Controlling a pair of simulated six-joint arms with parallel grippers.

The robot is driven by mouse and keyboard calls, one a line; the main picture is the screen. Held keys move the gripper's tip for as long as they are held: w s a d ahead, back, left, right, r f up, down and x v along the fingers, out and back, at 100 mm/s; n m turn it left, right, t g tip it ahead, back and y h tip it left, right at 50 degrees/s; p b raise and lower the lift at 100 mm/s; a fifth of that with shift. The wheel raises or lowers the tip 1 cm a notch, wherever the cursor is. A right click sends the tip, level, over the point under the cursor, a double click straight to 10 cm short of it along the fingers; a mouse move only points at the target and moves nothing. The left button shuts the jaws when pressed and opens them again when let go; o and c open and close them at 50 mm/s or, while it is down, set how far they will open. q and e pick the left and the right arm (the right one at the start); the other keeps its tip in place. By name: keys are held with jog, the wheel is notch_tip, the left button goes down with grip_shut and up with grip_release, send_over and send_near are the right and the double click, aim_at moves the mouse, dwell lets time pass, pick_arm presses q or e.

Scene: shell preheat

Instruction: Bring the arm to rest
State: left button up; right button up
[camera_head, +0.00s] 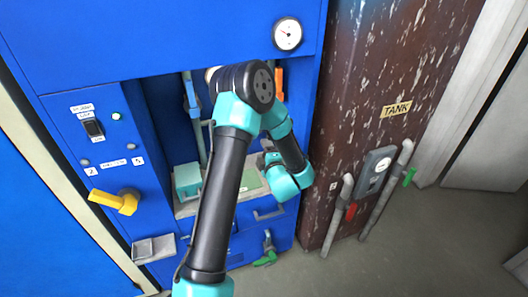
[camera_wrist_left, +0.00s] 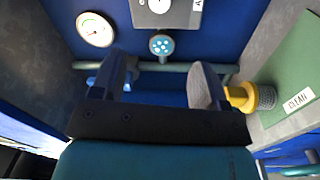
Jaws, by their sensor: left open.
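My left arm comes up from the bottom of the head view, bends at a high elbow, and folds down in front of the blue machine (camera_head: 200,38). Its left gripper (camera_head: 266,161) is small and partly hidden at the machine's recess. In the left wrist view the two fingers of the left gripper (camera_wrist_left: 157,88) stand wide apart with nothing between them. Behind the fingers are a horizontal pipe (camera_wrist_left: 150,66) and a round blue fitting (camera_wrist_left: 161,45). My right gripper is in neither view.
A yellow handle (camera_head: 116,201) sticks out of the machine's left panel. A round gauge (camera_head: 288,34) is at its top right. A rusty brown tank (camera_head: 375,75) with pipes stands to the right. The wrist view shows a yellow fitting (camera_wrist_left: 240,97) beside the right finger and a green "CLEAN" panel (camera_wrist_left: 290,70).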

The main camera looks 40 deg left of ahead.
pick_arm(q)
jog(key=w+d+f+m+t+h, duration=0.1)
jog(key=d+f+m+t+h, duration=0.1)
jog(key=d+f+m+h, duration=1.35)
jog(key=s+d+f+m+g+h, duration=0.2)
jog(key=s+d+f+m+g, duration=0.2)
jog(key=s+d, duration=0.3)
jog(key=s+d+f+m+g+h, duration=0.3)
jog(key=s+d+f+m+g, duration=0.2)
jog(key=s, duration=0.5)
jog(key=shift+d+f+m, duration=0.9)
jog(key=shift+d+m, duration=0.1)
jog(key=shift+m, duration=0.05)
